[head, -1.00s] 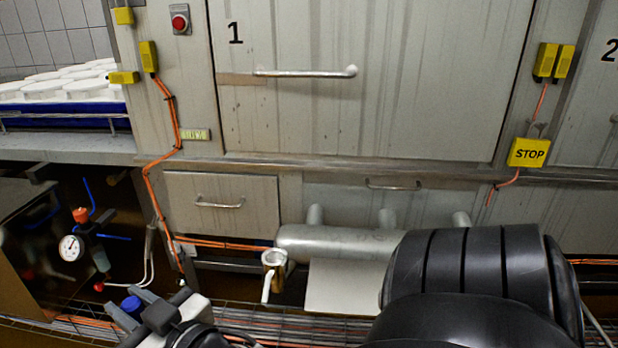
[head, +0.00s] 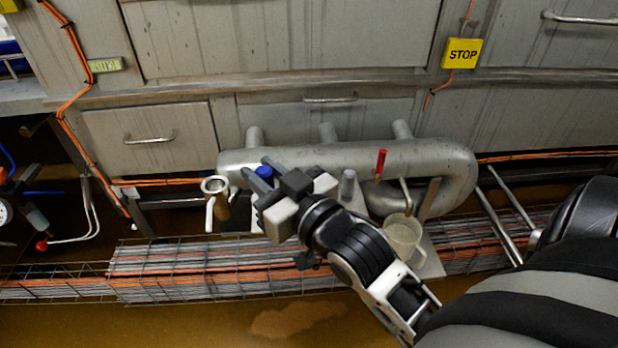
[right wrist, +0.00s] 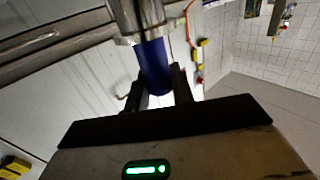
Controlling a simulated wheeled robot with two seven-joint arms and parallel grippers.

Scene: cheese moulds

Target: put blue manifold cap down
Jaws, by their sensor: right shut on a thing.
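My right gripper (head: 259,173) is shut on the blue manifold cap (head: 264,172), at the left end of the grey manifold pipe (head: 330,158) in the head view. In the right wrist view the blue cap (right wrist: 153,66) sits between the two dark fingers (right wrist: 158,90). A bare metal pipe end (right wrist: 138,18) shows right beside the cap there. The cap and the pipe end overlap in the picture, and I cannot tell whether they touch. My left gripper is not in view.
A wire cable tray (head: 150,268) runs below. A drawer (head: 150,138) is behind.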

